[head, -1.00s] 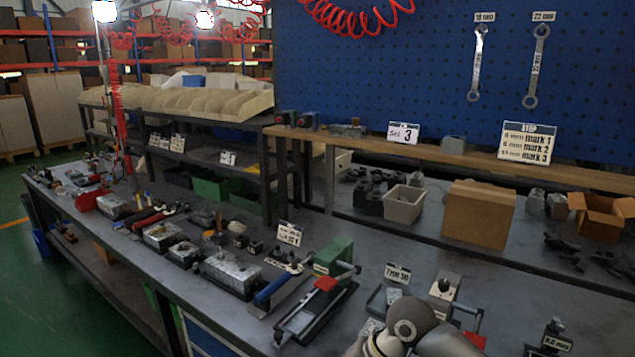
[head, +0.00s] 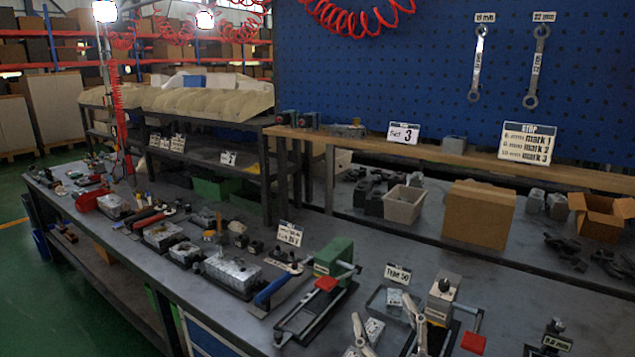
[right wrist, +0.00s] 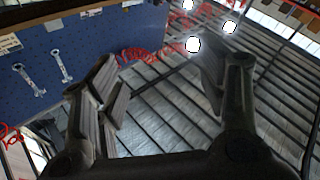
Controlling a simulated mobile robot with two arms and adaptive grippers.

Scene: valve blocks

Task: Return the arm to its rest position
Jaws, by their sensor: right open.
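My right gripper (head: 382,307) is at the bottom of the head view, in front of the workbench (head: 255,325). Its two light-coloured fingers point up, spread apart, with nothing between them. The right wrist view also shows the gripper (right wrist: 160,62), with dark fingers wide apart and empty. Behind them are the ceiling and the blue pegboard (right wrist: 75,35), so the gripper points upward. My left gripper is in neither view.
A cardboard box (head: 478,215) sits on the back shelf. The bench is crowded with parts.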

